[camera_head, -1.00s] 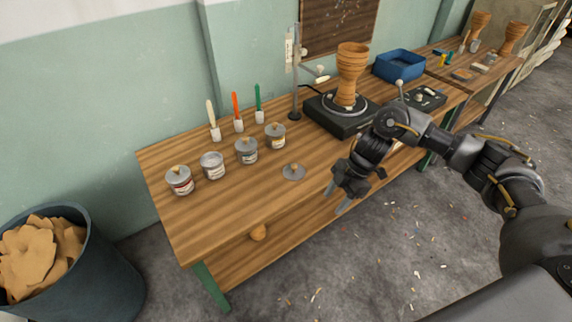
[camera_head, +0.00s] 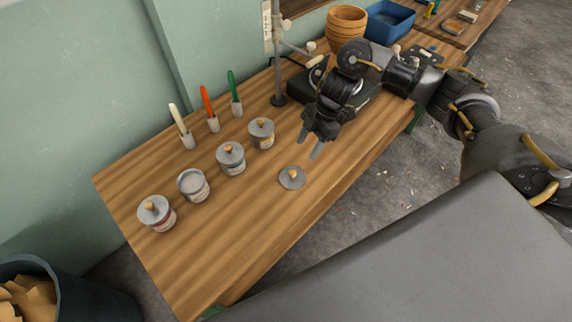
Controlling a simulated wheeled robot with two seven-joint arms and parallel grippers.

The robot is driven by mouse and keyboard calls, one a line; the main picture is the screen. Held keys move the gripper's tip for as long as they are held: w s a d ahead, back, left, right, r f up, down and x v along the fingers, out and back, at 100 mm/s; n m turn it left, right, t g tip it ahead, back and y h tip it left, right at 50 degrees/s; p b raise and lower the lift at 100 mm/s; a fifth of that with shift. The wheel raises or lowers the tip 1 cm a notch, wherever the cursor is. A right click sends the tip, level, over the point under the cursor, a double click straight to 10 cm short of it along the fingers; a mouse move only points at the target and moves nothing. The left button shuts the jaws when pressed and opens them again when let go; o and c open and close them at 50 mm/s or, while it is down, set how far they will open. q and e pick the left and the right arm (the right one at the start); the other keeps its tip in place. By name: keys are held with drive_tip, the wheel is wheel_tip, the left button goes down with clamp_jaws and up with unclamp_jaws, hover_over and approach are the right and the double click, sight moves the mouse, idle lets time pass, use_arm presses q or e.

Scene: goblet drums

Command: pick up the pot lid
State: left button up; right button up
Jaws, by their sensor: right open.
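The pot lid (camera_head: 292,178), a flat grey disc with a small wooden knob, lies on the wooden workbench near its front edge. Several small grey pots stand in a row behind and left of it. One pot (camera_head: 193,186) has no lid on it; the pot at the left end (camera_head: 157,213), the pot right of the open one (camera_head: 231,159) and the pot at the right end (camera_head: 262,134) have knobbed lids. My right gripper (camera_head: 310,150) is open and empty, above the bench just behind and right of the loose lid, its fingers pointing down. My left gripper is out of view.
The bench (camera_head: 215,255) is bare at front left.

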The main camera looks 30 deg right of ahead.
hover_over(295, 171)
drive_tip(key=d, duration=0.2)
drive_tip(key=f, duration=0.3)
drive_tip(key=w+f, duration=0.1)
drive_tip(key=f, duration=0.1)
drive_tip(key=shift+d+b, duration=0.15)
drive_tip(key=shift+b, duration=0.2)
drive_tip(key=shift+s+x, duration=0.2)
drive_tip(key=shift+x, duration=0.9)
drive_tip(key=shift+s+x, duration=0.15)
drive_tip(key=shift+x, duration=1)
drive_tip(key=shift+a+f, duration=0.25)
drive_tip(key=shift+f, duration=0.1)
clamp_jaws()
drive_tip(key=shift+r, duration=0.15)
